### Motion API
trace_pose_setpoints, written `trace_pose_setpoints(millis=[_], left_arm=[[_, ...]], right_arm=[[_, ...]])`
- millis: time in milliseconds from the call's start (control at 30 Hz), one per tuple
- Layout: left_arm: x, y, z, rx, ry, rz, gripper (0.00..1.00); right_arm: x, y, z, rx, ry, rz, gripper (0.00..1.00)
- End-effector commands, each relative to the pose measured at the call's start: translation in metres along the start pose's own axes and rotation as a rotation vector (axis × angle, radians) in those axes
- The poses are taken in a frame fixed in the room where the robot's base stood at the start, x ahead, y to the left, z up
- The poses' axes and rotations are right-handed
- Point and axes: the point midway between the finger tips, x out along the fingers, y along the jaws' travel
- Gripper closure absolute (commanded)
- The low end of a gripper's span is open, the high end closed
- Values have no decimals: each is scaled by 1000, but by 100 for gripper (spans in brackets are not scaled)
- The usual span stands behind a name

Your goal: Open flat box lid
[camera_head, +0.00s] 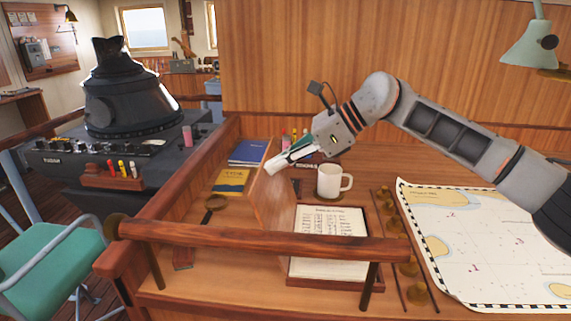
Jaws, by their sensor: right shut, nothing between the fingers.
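The flat wooden box (293,273) lies on the desk, partly behind the wooden rail, and a printed sheet (330,221) shows inside it. Its wooden lid (270,203) stands raised, roughly upright, along the box's left side. My right gripper (272,167) reaches in from the right and is shut and empty. Its fingertips are at the top edge of the lid; I cannot tell whether they touch it. My left gripper is not in view.
A white mug (330,181) stands just behind the box. A blue book (248,151), a yellow book (231,181) and a magnifying glass (213,203) lie left of the lid. A chart (480,235) covers the right. The rail (262,239) crosses in front.

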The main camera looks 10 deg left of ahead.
Motion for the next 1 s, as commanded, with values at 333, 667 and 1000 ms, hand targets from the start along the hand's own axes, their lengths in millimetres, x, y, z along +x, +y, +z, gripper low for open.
trace_pose_setpoints(millis=[333,667,1000], left_arm=[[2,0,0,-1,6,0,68],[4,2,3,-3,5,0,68],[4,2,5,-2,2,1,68]], right_arm=[[51,1,16,0,0,2,100],[78,1,20,0,1,1,100],[83,0,21,0,1,1,100]])
